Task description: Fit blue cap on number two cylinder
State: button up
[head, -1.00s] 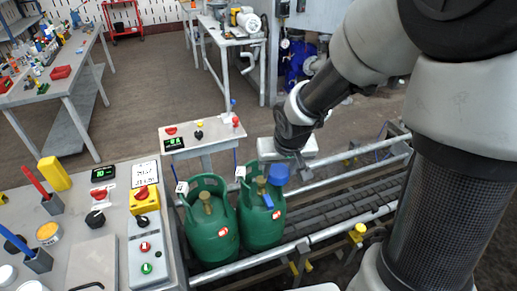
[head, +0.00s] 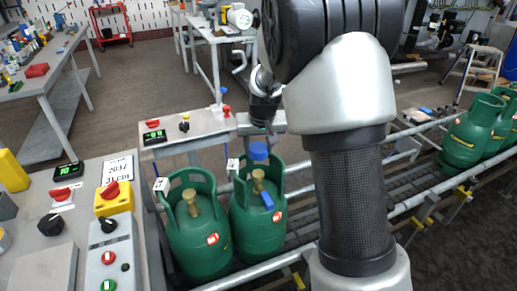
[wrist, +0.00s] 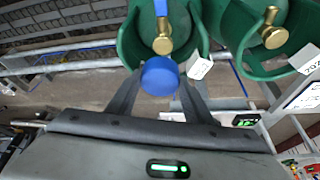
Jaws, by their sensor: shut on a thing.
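My gripper (head: 262,130) is shut on the blue cap (head: 258,151), which also shows between the fingers in the wrist view (wrist: 160,76). Two green cylinders stand side by side on the conveyor, the left cylinder (head: 198,240) and the right cylinder (head: 256,228). Each has a brass valve inside its collar. The cap is at the far side of the right cylinder's collar, beyond its bare brass valve (head: 258,178). A blue piece (head: 267,200) sits by that valve. I cannot read which cylinder is number two.
The conveyor (head: 400,196) runs to the right, with several more green cylinders (head: 468,135) farther along. A control desk (head: 140,255) stands at the left. A small panel stand (head: 205,128) with a display is behind the cylinders.

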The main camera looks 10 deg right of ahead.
jog(key=shift+f, duration=0.1)
jog(key=b, duration=0.4)
send_over(258, 173)
jog(key=shift+s+f, duration=0.2)
jog(key=shift+f, duration=1.2)
jog(key=shift+s+f, duration=0.15)
jog(key=shift+f, duration=1.25)
jog(key=shift+f+b, duration=1.8)
jog(key=shift+f, duration=0.6)
jog(key=o, duration=1.1)
jog(key=p+v, duration=0.4)
jog(key=v, duration=1.3)
jog(key=shift+r, duration=0.25)
jog(key=shift+s, duration=0.1)
